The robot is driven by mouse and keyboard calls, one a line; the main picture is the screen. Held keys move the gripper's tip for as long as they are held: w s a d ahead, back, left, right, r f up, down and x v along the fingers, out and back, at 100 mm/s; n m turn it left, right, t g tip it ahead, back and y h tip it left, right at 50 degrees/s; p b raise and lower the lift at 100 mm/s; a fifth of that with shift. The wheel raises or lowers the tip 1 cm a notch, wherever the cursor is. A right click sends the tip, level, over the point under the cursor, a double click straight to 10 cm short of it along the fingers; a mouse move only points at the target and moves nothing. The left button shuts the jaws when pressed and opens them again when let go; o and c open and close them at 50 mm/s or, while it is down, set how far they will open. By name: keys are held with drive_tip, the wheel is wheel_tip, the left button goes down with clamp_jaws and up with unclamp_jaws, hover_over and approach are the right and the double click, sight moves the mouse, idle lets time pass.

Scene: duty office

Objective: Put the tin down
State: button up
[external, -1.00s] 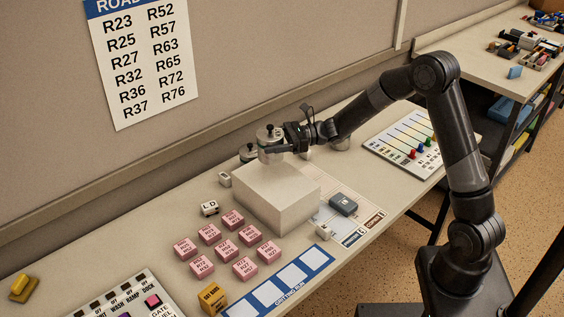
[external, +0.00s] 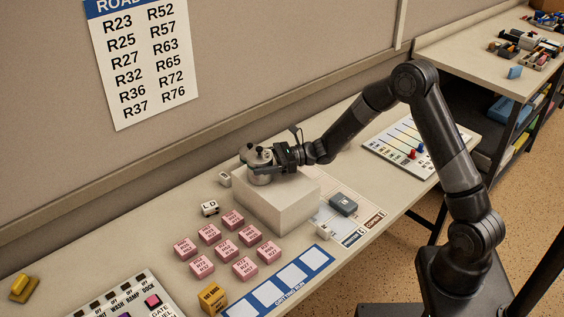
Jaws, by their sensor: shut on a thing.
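A silvery tin (external: 260,176) with a dark knob on top is held upright in my gripper (external: 269,163). The gripper reaches in from the right and is shut on it. The tin is at the back left part of the top of a pale box-shaped block (external: 281,213). Its base looks on or very close to the block's top; I cannot tell if it touches. A second similar tin (external: 245,151) is behind it, mostly hidden by the held tin.
Several pink labelled blocks (external: 226,249) lie left of the pale block. A small white L D block (external: 209,208) is nearby. A grey-blue box (external: 343,205) lies on papers at right. A slider panel (external: 405,148) is further right. A blue-edged strip (external: 318,256) lies in front.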

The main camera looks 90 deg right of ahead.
drive_tip(key=o, duration=1.2)
drive_tip(key=shift+f, duration=0.1)
drive_tip(key=shift+o, duration=0.2)
drive_tip(key=v, duration=1.1)
drive_tip(key=shift+s+d+r, duration=0.1)
drive_tip(key=shift+s+r, duration=0.15)
drive_tip(key=shift+s, duration=0.1)
drive_tip(key=s+a+r+n+g+y, duration=0.1)
drive_tip(key=s+a+r+n+g, duration=0.2)
drive_tip(key=a+n, duration=0.45)
drive_tip(key=s+a+r+n+g+y, duration=0.15)
drive_tip(key=a+n+g, duration=0.3)
drive_tip(key=a, duration=0.65)
drive_tip(key=s+a+r+n+g+y, duration=0.1)
drive_tip(key=s+a+r+n+g, duration=0.25)
drive_tip(key=a, duration=0.55)
drive_tip(key=s+a+r+n+h, duration=0.2)
drive_tip(key=s+n+h, duration=0.2)
drive_tip(key=s+n, duration=0.3)
drive_tip(key=s+a+r+n+h, duration=0.3)
drive_tip(key=s+n+h, duration=0.2)
drive_tip(key=s+n, duration=0.3)
drive_tip(key=shift+r+n+g, duration=0.25)
drive_tip(key=shift+n+g, duration=0.05)
drive_tip(key=shift+n, duration=0.65)
drive_tip(key=shift+o, duration=0.2)
drive_tip(key=shift+a, duration=0.1)
